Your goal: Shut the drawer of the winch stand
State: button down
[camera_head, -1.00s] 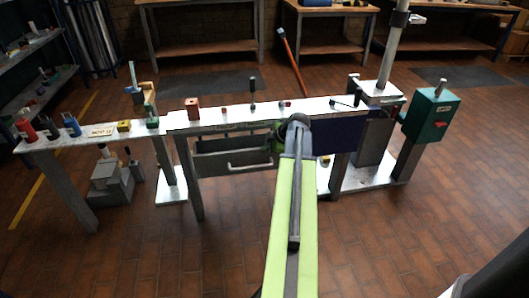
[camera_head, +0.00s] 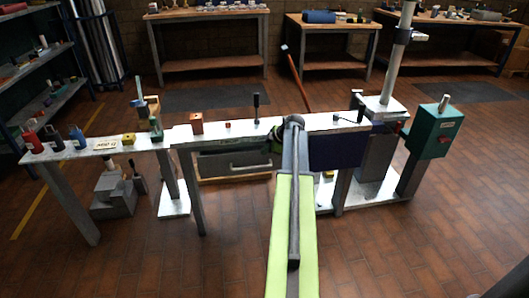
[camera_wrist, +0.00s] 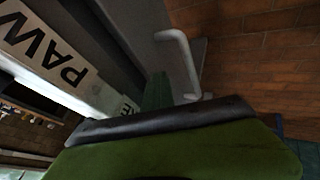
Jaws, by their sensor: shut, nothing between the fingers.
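The winch stand is a long grey bench (camera_head: 225,128) on metal legs. Its grey drawer (camera_head: 222,163) hangs under the top, left of my arm, with a pale bar handle (camera_head: 251,166) on the front. A dark strip shows above the drawer front; how far out it stands is hard to tell. My gripper is mostly hidden behind my arm in the head view, at the drawer's right end. In the wrist view my gripper (camera_wrist: 157,92) is shut and empty, its green tip close beside the handle (camera_wrist: 184,58). Contact cannot be made out.
A dark blue panel (camera_head: 335,151) hangs right of my arm. A teal box (camera_head: 432,131) and a mast (camera_head: 397,60) stand at the right end. Small items (camera_head: 197,122) lie on the bench top. The tiled floor in front is clear.

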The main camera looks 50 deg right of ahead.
jog(key=s+a+r+p, duration=0.2)
jog(key=s+r+p, duration=0.6)
jog(key=s, duration=0.1)
jog(key=shift+a, duration=0.3)
